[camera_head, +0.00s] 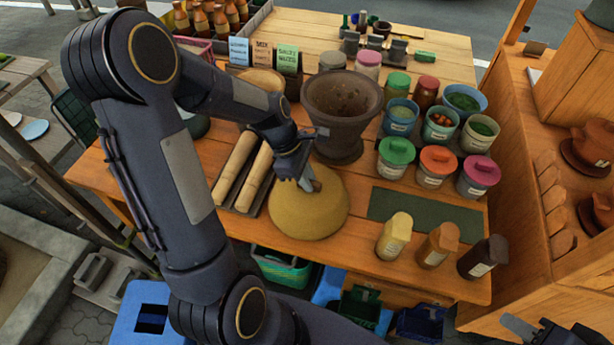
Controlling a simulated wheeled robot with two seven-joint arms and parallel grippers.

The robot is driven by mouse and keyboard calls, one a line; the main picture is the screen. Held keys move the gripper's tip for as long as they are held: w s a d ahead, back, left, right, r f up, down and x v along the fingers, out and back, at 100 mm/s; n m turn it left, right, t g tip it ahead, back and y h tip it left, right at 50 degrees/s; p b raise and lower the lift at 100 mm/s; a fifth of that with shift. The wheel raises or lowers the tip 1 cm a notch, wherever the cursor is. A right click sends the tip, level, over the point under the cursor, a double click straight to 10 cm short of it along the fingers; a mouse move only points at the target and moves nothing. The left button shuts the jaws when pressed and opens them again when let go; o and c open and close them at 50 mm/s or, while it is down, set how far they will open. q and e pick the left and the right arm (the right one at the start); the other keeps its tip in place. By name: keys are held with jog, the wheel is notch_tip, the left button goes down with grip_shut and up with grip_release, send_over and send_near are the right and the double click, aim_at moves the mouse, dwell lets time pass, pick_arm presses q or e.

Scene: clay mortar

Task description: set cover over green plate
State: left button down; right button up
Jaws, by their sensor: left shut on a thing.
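A round, tan-yellow cover (308,212) is near the front middle of the table, just in front of the clay mortar. My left gripper (309,182) is at the top of the cover and shut on it, its fingers hiding the part they grip. I cannot tell whether the cover rests on the table or hangs just above it. No round green plate shows plainly; anything under the cover is hidden. A flat dark green rectangle (423,213) lies bare to the right of the cover. My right gripper (548,330) is partly cut off at the bottom right corner, its jaws unclear.
The clay mortar (342,105) stands behind the cover. Two rolled tan cylinders (236,170) lie left of it. Several lidded jars (396,152) stand to the right, and three spice bottles (437,244) along the front right edge. A wooden shelf (545,150) borders the right.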

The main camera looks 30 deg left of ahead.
pick_arm(q)
jog(key=c, duration=1.3)
grip_release()
jog(key=shift+r, duration=0.1)
jog(key=w+v, duration=0.1)
jog(key=v, duration=0.6)
jog(key=s+d+r+m+t, duration=0.2)
jog(key=s+d+r+m, duration=0.1)
jog(key=s+m, duration=0.5)
jog(key=s+d+r+m+t, duration=0.2)
jog(key=s+d+r+m, duration=0.2)
jog(key=s+m, duration=0.5)
jog(key=shift+d+r+m+t+y, duration=0.2)
jog(key=shift+m+t+y, duration=0.1)
jog(key=shift+m, duration=0.6)
